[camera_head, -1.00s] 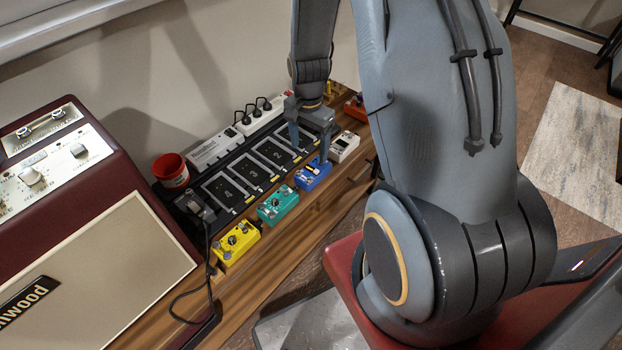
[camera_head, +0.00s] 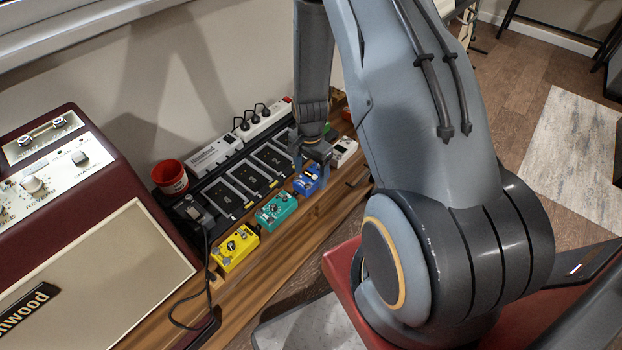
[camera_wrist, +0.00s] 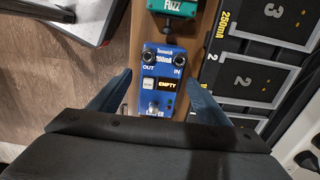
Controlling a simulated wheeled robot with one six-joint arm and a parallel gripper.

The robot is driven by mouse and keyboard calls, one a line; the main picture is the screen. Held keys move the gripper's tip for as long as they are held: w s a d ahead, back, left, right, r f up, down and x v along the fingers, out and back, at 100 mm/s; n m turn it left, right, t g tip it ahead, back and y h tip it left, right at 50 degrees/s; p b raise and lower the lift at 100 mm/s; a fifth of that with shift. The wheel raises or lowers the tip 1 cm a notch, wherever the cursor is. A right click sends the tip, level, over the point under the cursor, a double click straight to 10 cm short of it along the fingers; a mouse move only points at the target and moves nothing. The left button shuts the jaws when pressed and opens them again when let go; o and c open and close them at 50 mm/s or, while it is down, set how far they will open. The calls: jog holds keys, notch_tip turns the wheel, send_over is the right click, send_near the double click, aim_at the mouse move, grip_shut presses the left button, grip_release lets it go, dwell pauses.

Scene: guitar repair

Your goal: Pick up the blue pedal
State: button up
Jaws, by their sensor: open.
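The blue pedal (camera_head: 307,180) sits on the wooden bench top, between the teal pedal and the white pedal. My gripper (camera_head: 312,172) is low over the blue pedal. In the wrist view my gripper (camera_wrist: 160,92) is open, with one finger on each side of the pedal. I cannot tell whether the fingers touch its sides.
The teal pedal (camera_head: 276,209) and yellow pedal (camera_head: 235,248) stand in the same row, and a white pedal (camera_head: 345,150) is beyond. The black pedalboard (camera_head: 233,181) with numbered slots lies behind. A red cup (camera_head: 170,176) and the amplifier (camera_head: 90,270) are at left.

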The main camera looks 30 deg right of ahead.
jog(key=c, duration=1.3)
jog(key=shift+c, duration=0.5)
jog(key=shift+r, duration=0.1)
